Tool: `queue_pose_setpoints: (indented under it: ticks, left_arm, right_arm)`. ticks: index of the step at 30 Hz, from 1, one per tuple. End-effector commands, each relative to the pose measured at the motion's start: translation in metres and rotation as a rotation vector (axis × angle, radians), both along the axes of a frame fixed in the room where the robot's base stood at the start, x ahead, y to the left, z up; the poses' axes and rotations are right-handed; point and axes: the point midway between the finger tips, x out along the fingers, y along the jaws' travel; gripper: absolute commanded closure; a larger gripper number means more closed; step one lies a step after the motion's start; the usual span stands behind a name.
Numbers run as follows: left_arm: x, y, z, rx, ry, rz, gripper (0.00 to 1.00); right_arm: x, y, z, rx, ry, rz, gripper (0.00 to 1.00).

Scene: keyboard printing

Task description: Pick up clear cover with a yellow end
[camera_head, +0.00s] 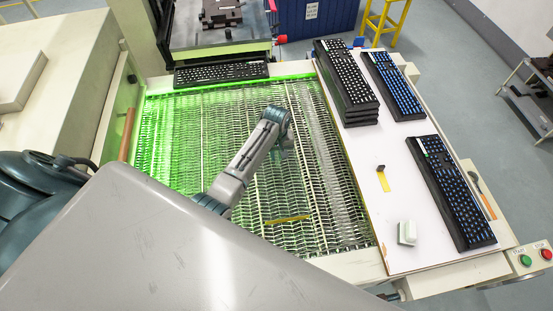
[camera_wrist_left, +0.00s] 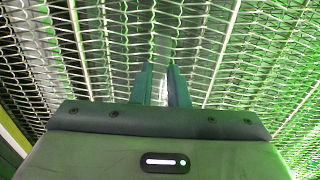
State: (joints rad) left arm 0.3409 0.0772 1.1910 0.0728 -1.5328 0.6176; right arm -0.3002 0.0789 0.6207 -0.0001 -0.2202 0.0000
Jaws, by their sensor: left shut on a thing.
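The clear cover shows mainly by its yellow end (camera_head: 288,220), which lies over the wire-mesh conveyor (camera_head: 170,150) in the head view. Its see-through body is hard to make out against the mesh. My left gripper (camera_head: 284,146) points down over the mesh, above the yellow end in the picture. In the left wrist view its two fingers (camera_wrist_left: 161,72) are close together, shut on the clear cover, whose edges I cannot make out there. The yellow end is not in the wrist view. My right gripper is not in view.
A white board (camera_head: 375,225) right of the mesh holds a keyboard stack (camera_head: 345,85), two blue-lit keyboards (camera_head: 395,85) (camera_head: 452,195), a yellow-bladed tool (camera_head: 383,180) and a small pale block (camera_head: 407,233). Another keyboard (camera_head: 221,73) lies at the mesh's far edge.

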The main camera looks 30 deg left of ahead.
Motion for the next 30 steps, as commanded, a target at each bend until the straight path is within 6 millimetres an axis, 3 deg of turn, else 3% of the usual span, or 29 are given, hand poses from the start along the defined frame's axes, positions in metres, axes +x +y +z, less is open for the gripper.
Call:
queue_pose_setpoints:
  ticks: [8,17,30]
  left_arm:
    - [0.001,0.0,0.004,0.0,-0.001,0.0,1.0]
    - [0.001,0.0,0.032,0.0,-0.005,0.0,1.0]
    - [0.024,-0.108,0.041,-0.005,-0.003,-0.002,1.0]
  right_arm:
    - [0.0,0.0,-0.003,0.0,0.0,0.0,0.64]
    - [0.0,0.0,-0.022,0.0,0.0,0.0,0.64]
    - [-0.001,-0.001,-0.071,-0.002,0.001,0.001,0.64]
